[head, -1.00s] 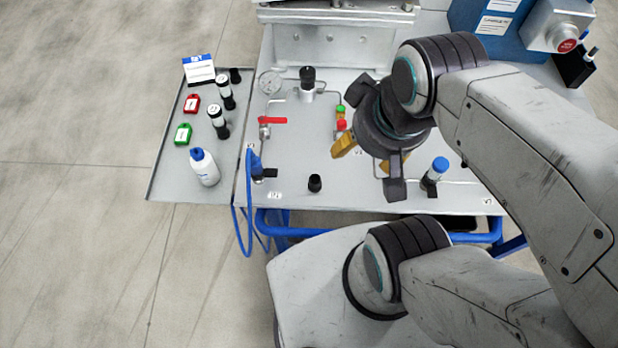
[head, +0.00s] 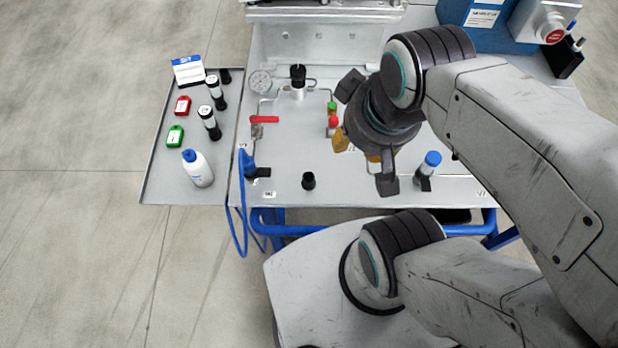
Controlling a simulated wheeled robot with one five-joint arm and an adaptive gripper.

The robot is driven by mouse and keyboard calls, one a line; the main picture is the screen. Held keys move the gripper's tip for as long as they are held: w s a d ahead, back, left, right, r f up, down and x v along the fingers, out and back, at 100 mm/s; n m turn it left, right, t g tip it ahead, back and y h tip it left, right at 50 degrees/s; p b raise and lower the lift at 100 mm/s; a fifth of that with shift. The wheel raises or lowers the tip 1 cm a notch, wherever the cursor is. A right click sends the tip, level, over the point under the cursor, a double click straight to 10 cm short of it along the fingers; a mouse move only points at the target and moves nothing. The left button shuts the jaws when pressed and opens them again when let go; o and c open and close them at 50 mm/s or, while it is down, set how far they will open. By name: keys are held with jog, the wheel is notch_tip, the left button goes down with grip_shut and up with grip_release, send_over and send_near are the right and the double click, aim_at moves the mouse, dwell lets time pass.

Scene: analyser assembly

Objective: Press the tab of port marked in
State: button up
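A grey panel (head: 290,150) carries the ports and fittings. A black fitting with a blue hose end (head: 250,160) sits at its left front edge, beside a small white label (head: 269,194). A short black port (head: 308,181) stands right of that label. A blue-capped fitting (head: 431,162) with a black lower part stands at the right front. The label lettering is too small to read surely, so I cannot tell which port is marked in. My gripper (head: 360,152) hangs above the panel between the red and green knobs and the blue-capped fitting, fingers spread, nothing seen in it.
A side tray (head: 152,185) at left holds a white bottle (head: 198,170), dark vials (head: 208,122) and red and green tags. A gauge (head: 261,82), black knob (head: 298,75) and red lever (head: 264,119) stand behind. A blue box (head: 480,30) is at back right.

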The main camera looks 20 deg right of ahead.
grip_shut()
jog(key=c, duration=0.5)
grip_release()
dwell(0.4)
